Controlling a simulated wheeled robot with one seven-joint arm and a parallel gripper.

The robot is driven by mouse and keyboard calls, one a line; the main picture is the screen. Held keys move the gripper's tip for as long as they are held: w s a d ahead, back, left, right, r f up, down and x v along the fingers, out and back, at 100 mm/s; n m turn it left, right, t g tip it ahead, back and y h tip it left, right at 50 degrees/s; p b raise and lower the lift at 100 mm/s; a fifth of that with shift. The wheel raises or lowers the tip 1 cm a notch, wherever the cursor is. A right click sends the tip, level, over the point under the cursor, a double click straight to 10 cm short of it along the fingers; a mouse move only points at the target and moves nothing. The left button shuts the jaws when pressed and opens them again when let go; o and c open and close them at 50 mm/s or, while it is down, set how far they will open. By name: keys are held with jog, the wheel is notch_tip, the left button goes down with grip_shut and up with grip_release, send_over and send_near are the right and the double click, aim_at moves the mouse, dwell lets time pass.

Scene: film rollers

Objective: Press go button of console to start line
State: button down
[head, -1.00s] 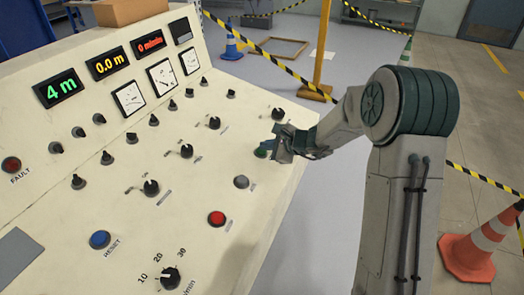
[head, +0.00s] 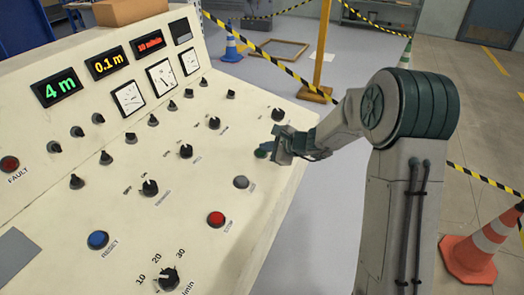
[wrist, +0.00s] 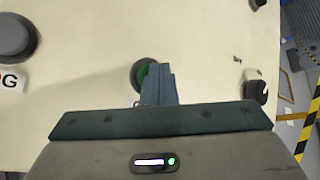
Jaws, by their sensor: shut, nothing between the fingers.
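The cream console (head: 120,185) fills the left of the head view. Its green go button (head: 261,152) is near the right edge of the panel, partly hidden by my gripper (head: 273,150). My gripper is shut and empty, with its fingertips at the button. In the wrist view the shut fingers (wrist: 158,84) cover the right part of the green button (wrist: 142,73). I cannot tell whether they touch it. The green display (head: 59,87) reads 4 m and the yellow display (head: 107,61) reads 0.1 m. The red display (head: 149,43) is lit.
A red stop button (head: 216,218), a grey button (head: 241,182), a blue reset button (head: 98,240) and several dark knobs stand up from the panel.

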jog(key=shift+s+d+r+p, duration=0.15)
jog(key=shift+r+p, duration=0.25)
jog(key=shift+r, duration=0.4)
jog(key=r+p, duration=0.1)
jog(key=r, duration=0.1)
jog(key=d+r+p, duration=0.1)
jog(key=r+p, duration=0.1)
jog(key=r, duration=0.1)
jog(key=shift+s, duration=0.1)
jog(key=shift+f, duration=0.1)
dwell(0.7)
